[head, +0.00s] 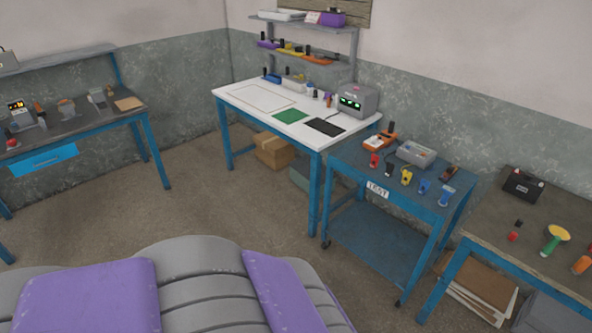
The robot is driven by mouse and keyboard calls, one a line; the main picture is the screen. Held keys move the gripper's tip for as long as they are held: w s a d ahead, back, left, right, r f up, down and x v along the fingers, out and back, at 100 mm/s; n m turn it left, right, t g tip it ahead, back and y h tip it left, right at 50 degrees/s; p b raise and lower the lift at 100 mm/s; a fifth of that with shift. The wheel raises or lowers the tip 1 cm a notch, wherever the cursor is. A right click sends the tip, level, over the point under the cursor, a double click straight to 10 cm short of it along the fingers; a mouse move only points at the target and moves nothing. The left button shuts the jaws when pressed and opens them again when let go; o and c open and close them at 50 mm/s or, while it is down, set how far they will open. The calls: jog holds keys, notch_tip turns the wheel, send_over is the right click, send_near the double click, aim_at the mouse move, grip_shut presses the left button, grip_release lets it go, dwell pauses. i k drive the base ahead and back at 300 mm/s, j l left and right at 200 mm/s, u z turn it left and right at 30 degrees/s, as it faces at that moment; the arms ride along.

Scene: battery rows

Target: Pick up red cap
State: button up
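Several small red things show, and they are too small to tell which is a cap. A small red piece (513,236) lies on the brown table at the right, just in front of a small black piece (518,223). Another red item (374,161) stands on the blue cart marked TEST, at the left of a row of small coloured items. A further red item (12,142) is on the dark bench at the far left. My gripper is not in view.
The white-topped table (228,92) stands at the back centre with a grey device (357,101) on it. The blue cart (345,170) stands between it and the brown table (481,217). A cardboard box (273,150) is under the white table. The floor (190,205) ahead is clear.

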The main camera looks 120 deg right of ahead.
aim_at(513, 235)
jog(key=z, duration=5.7)
jog(key=i+z, duration=0.2)
jog(key=z, duration=0.6)
jog(key=i+j+z, duration=0.1)
jog(key=i+j, duration=0.15)
jog(key=i+j+z, duration=0.15)
jog(key=j, duration=0.25)
jog(key=i+j+z, duration=0.1)
jog(key=i+j, duration=0.25)
jog(key=i+j+z, duration=0.1)
jog(key=j, duration=0.25)
jog(key=i+j+z, duration=0.15)
jog(key=i+j, duration=0.15)
jog(key=j, duration=0.1)
